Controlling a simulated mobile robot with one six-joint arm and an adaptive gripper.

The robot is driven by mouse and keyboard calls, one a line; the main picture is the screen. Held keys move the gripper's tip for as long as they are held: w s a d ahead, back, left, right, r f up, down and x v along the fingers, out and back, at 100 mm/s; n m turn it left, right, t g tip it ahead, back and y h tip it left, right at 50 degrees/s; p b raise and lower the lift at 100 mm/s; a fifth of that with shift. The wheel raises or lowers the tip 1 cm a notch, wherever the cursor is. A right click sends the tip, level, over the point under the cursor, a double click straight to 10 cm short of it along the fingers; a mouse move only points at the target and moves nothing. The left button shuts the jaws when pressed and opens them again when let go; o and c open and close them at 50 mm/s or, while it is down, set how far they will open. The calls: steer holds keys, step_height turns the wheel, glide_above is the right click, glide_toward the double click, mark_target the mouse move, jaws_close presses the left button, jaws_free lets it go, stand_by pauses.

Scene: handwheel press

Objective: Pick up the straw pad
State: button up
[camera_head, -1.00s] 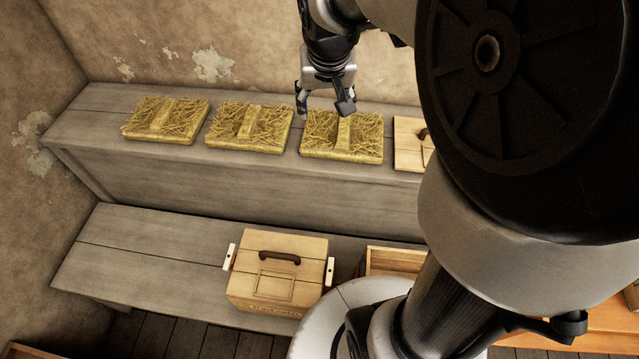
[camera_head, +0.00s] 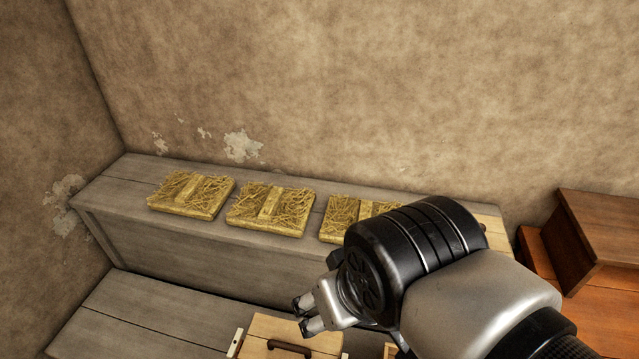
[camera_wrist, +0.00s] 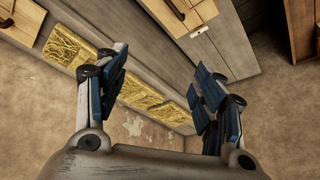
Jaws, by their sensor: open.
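Three yellow straw pads lie in a row on the grey upper bench: a left one (camera_head: 192,194), a middle one (camera_head: 270,208) and a right one (camera_head: 355,215). Each has a raised strip across its top. My arm hides part of the right pad in the head view. My gripper (camera_head: 305,314) is open and empty, in front of the bench and apart from the pads. In the wrist view my gripper (camera_wrist: 160,95) has its fingers spread wide, with straw pads (camera_wrist: 70,48) showing between and beyond them.
A wooden box with a dark handle (camera_head: 290,345) stands on the lower bench (camera_head: 150,320). Reddish-brown wooden furniture (camera_head: 610,235) stands at the right. A plastered wall (camera_head: 350,90) rises behind the upper bench (camera_head: 125,185), whose left end is bare.

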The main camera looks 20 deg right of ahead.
steer(key=w+d+r+m+h, duration=0.1)
steer(key=w+d+m, duration=0.3)
steer(key=w, duration=0.7)
steer(key=m+g+h+b, duration=0.1)
steer(key=m+h+b, duration=0.15)
steer(key=b, duration=0.25)
glide_above(365, 215)
steer(key=s+a, duration=0.1)
steer(key=s, duration=0.2)
steer(key=shift+m+y, duration=0.45)
steer(key=f, duration=2.1)
steer(key=shift+w+a+f, duration=0.15)
steer(key=shift+w+f, duration=0.05)
steer(key=shift+f, duration=0.1)
steer(key=b+x, duration=0.1)
steer(key=x, duration=0.4)
steer(key=shift+w+f+b, duration=0.35)
steer(key=shift+b, duration=0.05)
steer(key=shift+r, duration=0.1)
steer(key=shift+c, duration=0.3)
steer(key=c, duration=1.4)
